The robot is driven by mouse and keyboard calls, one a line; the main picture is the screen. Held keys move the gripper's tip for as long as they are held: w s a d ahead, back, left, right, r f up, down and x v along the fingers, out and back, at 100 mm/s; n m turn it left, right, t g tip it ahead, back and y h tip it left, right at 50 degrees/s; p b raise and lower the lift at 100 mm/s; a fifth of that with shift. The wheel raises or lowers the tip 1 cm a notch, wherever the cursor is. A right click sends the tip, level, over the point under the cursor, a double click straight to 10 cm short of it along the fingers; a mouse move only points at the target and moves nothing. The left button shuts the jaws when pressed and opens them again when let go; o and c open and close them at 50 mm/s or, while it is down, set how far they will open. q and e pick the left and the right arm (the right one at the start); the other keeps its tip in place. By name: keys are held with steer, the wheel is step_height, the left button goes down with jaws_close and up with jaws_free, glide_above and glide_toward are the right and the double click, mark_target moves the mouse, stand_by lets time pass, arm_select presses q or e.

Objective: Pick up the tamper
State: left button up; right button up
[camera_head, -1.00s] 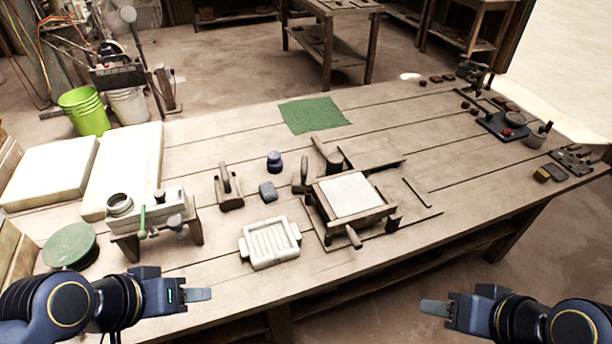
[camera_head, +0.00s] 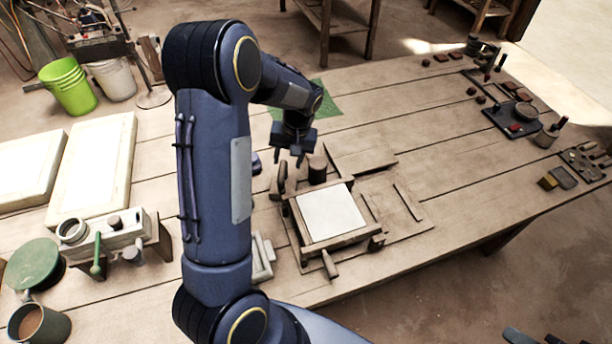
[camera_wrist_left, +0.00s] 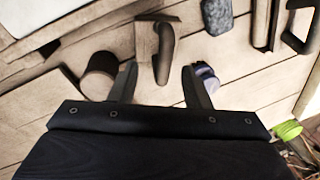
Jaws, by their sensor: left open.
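My left gripper (camera_head: 289,160) is open and points down above the table beside the press. In the left wrist view, its fingers (camera_wrist_left: 160,80) straddle the picture of a brown tool with a curved handle on a flat block (camera_wrist_left: 165,50), which appears to be the tamper. In the head view this tool (camera_head: 282,180) stands left of the press frame, just below the fingers. I see no contact. A dark brown cylinder (camera_wrist_left: 98,84) is beside the left finger, and a blue jar (camera_wrist_left: 206,76) is beside the right one. My right gripper (camera_head: 520,337) barely shows at the bottom edge.
The wooden press frame with a white slab (camera_head: 331,212) is close on the right. A grey block (camera_wrist_left: 216,16) and a wooden tool with a handle (camera_wrist_left: 262,22) lie near in the wrist view. My left arm hides part of the table.

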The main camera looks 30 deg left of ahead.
mark_target(282, 171)
arm_select(q)
steer(key=f, duration=0.2)
steer(key=a+f, duration=0.1)
steer(key=f, duration=0.2)
steer(key=a+f+p, duration=0.1)
steer(key=f, duration=0.1)
steer(key=shift+s+a+f, duration=0.1)
steer(key=shift+s+f, duration=0.05)
steer(key=shift+s, duration=0.2)
jaws_close()
